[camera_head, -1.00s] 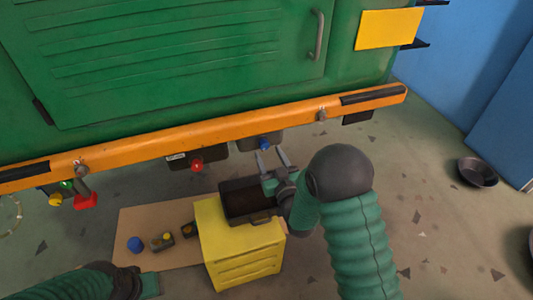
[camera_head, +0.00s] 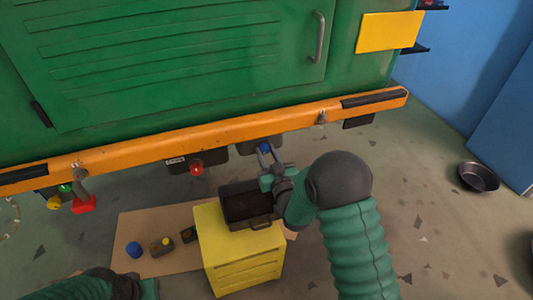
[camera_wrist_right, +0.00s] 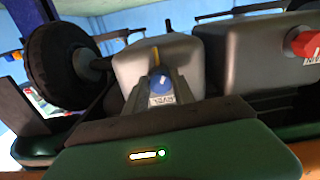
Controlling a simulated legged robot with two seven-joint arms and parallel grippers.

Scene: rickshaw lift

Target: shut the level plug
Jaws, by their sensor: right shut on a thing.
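A round blue plug (camera_head: 264,148) sits on a grey housing under the orange beam. In the right wrist view the blue plug (camera_wrist_right: 160,86) shows on the light grey housing (camera_wrist_right: 190,62), above a small label. My right gripper (camera_head: 268,153) is at this plug, its fingers (camera_wrist_right: 158,92) on either side of it and shut on it. I cannot read the label or tell whether the plug is fully seated. My left arm enters at the bottom left of the head view; its fingers are not in view.
A red plug (camera_head: 197,169) sits on the housing to the left. A yellow crate (camera_head: 245,262) bearing an open dark case (camera_head: 250,224) stands below, beside cardboard (camera_head: 130,222) with small parts. A dark bowl (camera_head: 479,177) lies on the floor at right.

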